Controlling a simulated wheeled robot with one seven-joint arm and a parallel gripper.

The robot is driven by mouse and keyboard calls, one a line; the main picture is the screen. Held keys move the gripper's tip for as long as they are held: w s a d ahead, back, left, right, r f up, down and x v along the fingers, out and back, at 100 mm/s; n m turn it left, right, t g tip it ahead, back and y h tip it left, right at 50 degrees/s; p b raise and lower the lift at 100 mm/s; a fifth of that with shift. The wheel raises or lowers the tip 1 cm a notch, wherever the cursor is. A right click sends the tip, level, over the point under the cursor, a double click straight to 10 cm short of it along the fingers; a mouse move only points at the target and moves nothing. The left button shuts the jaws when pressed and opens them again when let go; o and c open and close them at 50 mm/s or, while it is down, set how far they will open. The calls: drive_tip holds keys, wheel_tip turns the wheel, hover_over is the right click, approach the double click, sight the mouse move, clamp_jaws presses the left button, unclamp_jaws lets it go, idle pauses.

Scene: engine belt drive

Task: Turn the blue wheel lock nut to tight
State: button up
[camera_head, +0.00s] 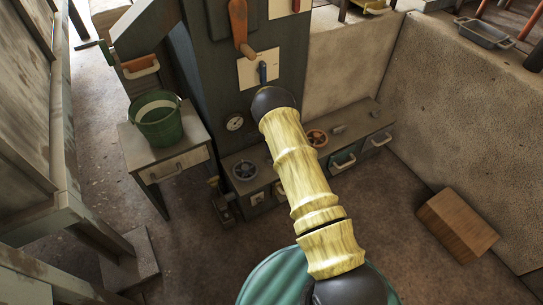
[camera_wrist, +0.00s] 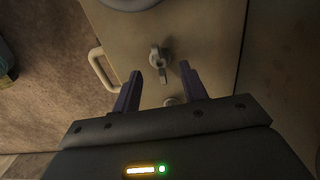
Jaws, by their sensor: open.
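A small grey lever-like nut (camera_wrist: 160,60) sits on the pale panel face in the wrist view, with its arm pointing down in the picture. I take it for the lock nut. My gripper (camera_wrist: 160,70) is open. Its two dark fingers stand apart to the left and right, with the nut showing between and just past the fingertips. No contact shows. Part of a grey round wheel (camera_wrist: 127,3) shows at the top edge. In the head view a dark blue-grey wheel (camera_head: 245,170) lies on the low bench. My arm hides my gripper there.
A pale handle (camera_wrist: 101,68) is left of the nut. A small round part (camera_wrist: 170,101) shows between the fingers. In the head view, an orange wheel (camera_head: 316,138) is on the bench, a green bucket (camera_head: 156,121) on a side table, and a wooden box (camera_head: 457,222) on the floor.

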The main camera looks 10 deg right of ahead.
wheel_tip(320, 180, up, 14)
drive_tip(key=p, duration=0.4)
idle(0.3)
drive_tip(key=s+d+r+n+t, duration=0.1)
drive_tip(key=s+r+n, duration=0.6)
drive_tip(key=s+r, duration=0.75)
drive_tip(key=s+r+n+t, duration=0.1)
drive_tip(key=s+r+n, duration=0.3)
drive_tip(key=s, duration=0.4)
drive_tip(key=s+r+n+t, duration=0.1)
drive_tip(key=s+r+n, duration=0.3)
drive_tip(key=s, duration=0.5)
wheel_tip(320, 180, up, 37)
drive_tip(key=p, duration=3.7)
drive_tip(key=shift+w+a+f, duration=0.15)
drive_tip(key=shift+w+a, duration=0.05)
drive_tip(key=shift+a, duration=0.1)
